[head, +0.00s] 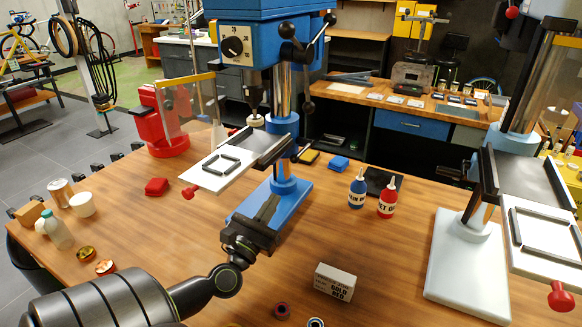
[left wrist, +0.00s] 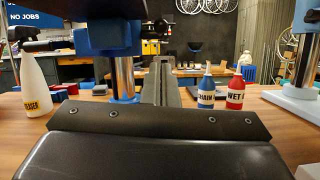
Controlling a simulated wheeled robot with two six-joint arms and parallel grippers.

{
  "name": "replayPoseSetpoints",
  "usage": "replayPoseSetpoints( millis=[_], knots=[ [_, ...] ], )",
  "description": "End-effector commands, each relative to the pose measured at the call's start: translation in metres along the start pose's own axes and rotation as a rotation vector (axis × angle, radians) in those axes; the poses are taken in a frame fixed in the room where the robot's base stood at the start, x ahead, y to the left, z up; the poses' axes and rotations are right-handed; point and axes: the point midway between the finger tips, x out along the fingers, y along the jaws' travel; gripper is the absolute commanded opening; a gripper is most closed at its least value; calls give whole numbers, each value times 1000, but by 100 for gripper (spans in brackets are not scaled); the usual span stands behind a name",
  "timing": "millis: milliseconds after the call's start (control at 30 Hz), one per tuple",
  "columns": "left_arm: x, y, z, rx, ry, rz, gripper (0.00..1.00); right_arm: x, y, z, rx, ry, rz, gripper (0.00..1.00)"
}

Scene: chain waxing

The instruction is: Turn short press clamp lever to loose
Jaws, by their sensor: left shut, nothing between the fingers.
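The blue drill press (head: 270,40) stands on a blue base at the middle of the table. Its white-and-black work table (head: 222,168) has a lever with a red knob (head: 188,192) at its front left corner. A grey press (head: 465,265) at the right has a similar red knob (head: 561,296) under its work table. I cannot tell which is the short press. My left gripper (head: 272,203) is shut and empty, low over the blue base, beside the column. In the left wrist view its shut fingers (left wrist: 161,82) point just right of the column (left wrist: 124,77).
A blue bottle (head: 357,190) and a red bottle (head: 388,198) stand right of the blue press. A white box (head: 335,283) lies near the front. A white bottle (left wrist: 36,85) shows in the left wrist view.

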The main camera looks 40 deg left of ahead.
Motion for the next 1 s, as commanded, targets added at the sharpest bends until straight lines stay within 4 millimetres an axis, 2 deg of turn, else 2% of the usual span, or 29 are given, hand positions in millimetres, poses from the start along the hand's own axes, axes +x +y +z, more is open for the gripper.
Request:
replayPoseSetpoints(
  millis=[300, 500, 700, 1000],
  knots=[
    [56, 0, 4, 5, -2, 0, 0, -24, 2, -2, 0, 0, 0, 36],
    [82, 0, 2, 5, -2, 0, 0, -31, 3, -3, 0, 0, 1, 36],
    [92, 0, 1, 5, -1, 0, 0, -33, 4, -3, 0, -1, 1, 36],
    [92, 0, 0, 6, 0, 0, 0, -33, 4, -3, -1, -1, 1, 36]
  ],
)
